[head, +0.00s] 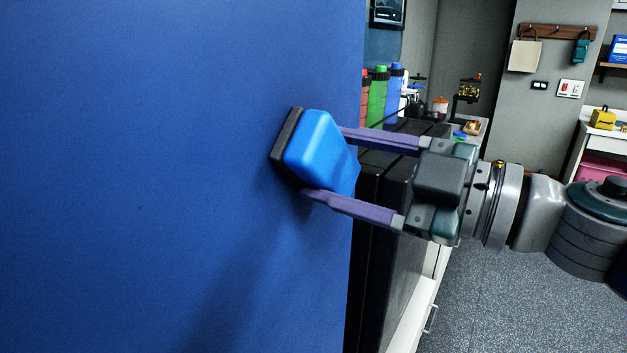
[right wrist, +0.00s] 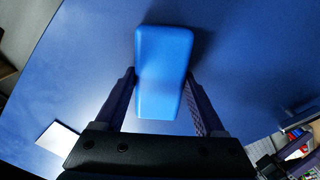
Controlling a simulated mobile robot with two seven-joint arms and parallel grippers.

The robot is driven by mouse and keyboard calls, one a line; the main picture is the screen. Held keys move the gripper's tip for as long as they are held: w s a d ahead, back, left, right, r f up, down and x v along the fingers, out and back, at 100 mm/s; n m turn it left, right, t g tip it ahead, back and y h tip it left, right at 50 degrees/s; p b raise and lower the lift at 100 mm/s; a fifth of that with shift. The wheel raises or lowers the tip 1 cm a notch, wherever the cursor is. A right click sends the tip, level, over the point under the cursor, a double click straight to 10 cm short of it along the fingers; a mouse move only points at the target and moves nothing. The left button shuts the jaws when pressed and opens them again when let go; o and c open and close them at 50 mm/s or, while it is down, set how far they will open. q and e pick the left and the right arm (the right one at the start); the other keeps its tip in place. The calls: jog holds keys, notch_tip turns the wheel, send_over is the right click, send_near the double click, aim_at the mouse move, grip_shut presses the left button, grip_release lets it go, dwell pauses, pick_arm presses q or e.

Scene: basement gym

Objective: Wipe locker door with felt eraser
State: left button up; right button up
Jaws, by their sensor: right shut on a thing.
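The blue locker door (head: 150,170) fills the left half of the head view as a flat upright panel. The felt eraser (head: 320,150) has a bright blue body and a dark felt side turned to the door. My right gripper (head: 328,162) is shut on the eraser, one purple finger above and one below it. The felt lies against or very close to the door near its right edge; exact contact is hard to tell. The right wrist view shows the eraser (right wrist: 163,75) between the fingers (right wrist: 162,100) in front of the door (right wrist: 250,60).
Beyond the door's right edge stand a black case-like block (head: 385,210) and red, green and blue bottles (head: 378,100) on a counter. A wall rack (head: 558,32) hangs at the back. Grey speckled floor (head: 500,300) is open at lower right.

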jog(key=shift+w+d, duration=0.5)
jog(key=shift+w, duration=0.15)
jog(key=shift+d+r, duration=0.1)
jog(key=shift+s+d, duration=0.25)
jog(key=p+v, duration=0.1)
jog(key=v, duration=0.4)
jog(key=shift+s, duration=0.1)
jog(key=shift+d, duration=0.15)
jog(key=shift+p+v, duration=0.55)
jog(key=shift+v, duration=0.85)
